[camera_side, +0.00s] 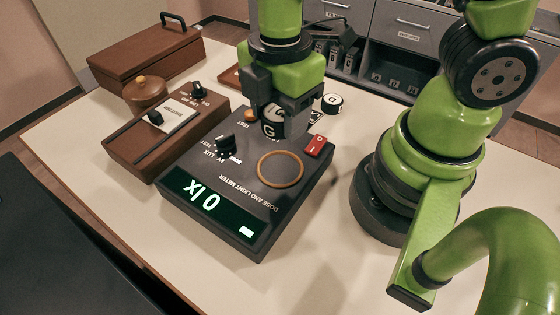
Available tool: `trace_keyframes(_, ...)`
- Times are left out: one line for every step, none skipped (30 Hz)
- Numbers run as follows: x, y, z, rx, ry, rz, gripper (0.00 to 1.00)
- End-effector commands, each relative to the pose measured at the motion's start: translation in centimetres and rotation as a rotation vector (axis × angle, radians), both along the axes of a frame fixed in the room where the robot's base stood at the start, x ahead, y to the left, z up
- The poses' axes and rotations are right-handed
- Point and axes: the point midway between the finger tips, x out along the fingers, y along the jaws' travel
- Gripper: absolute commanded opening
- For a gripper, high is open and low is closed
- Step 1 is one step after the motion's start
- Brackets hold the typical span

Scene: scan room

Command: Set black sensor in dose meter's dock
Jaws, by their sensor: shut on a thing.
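The dose and light meter (240,212) is a dark box on the table, its display reading "0 lx". An orange ring marks a round dock (281,169) on its top, and the dock looks empty. My gripper (277,108) is shut on a dark round sensor (269,130) with a white letter G label. The sensor is over the far part of the meter, behind the ring in the picture. The fingers hide part of it, and I cannot tell its height above the meter.
A red switch (316,146) and a black knob (226,146) stand up from the meter. A small black-and-white round piece (332,103) lies behind it. To the left are a brown control box (160,147), a round brown pot (145,92) and a brown case (147,58). The front table is clear.

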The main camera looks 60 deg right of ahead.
Motion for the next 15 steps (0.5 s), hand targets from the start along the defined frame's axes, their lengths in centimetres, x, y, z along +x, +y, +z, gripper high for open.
trace_keyframes(-0.2,0.0,-1.0,-0.003,0.010,0.003,0.26)
trace_keyframes(-0.3,-0.1,-1.6,-0.005,0.011,0.004,0.26)
trace_keyframes(-0.2,-0.1,-2.3,-0.004,0.011,0.002,0.26)
trace_keyframes(-0.2,-0.1,-2.8,-0.004,0.011,0.001,0.26)
trace_keyframes(-0.2,0.0,-3.3,-0.003,0.010,0.001,0.26)
trace_keyframes(-0.2,-0.1,-3.9,-0.003,0.010,0.001,0.26)
trace_keyframes(-0.2,-0.1,-4.3,-0.003,0.009,0.000,0.26)
trace_keyframes(-0.1,-0.1,-4.6,-0.003,0.008,-0.001,0.26)
trace_keyframes(-0.1,0.0,-4.9,-0.002,0.007,-0.001,0.26)
trace_keyframes(-0.1,0.0,-5.1,-0.001,0.005,-0.001,0.26)
trace_keyframes(-0.1,0.0,-5.2,-0.001,0.005,-0.002,0.26)
trace_keyframes(-0.1,0.0,-5.5,-0.001,0.005,-0.003,0.26)
trace_keyframes(-0.1,0.0,-5.7,-0.001,0.005,-0.003,0.26)
trace_keyframes(-0.1,0.0,-6.0,-0.002,0.006,-0.003,0.26)
trace_keyframes(-0.1,-0.1,-6.5,-0.003,0.008,-0.002,0.26)
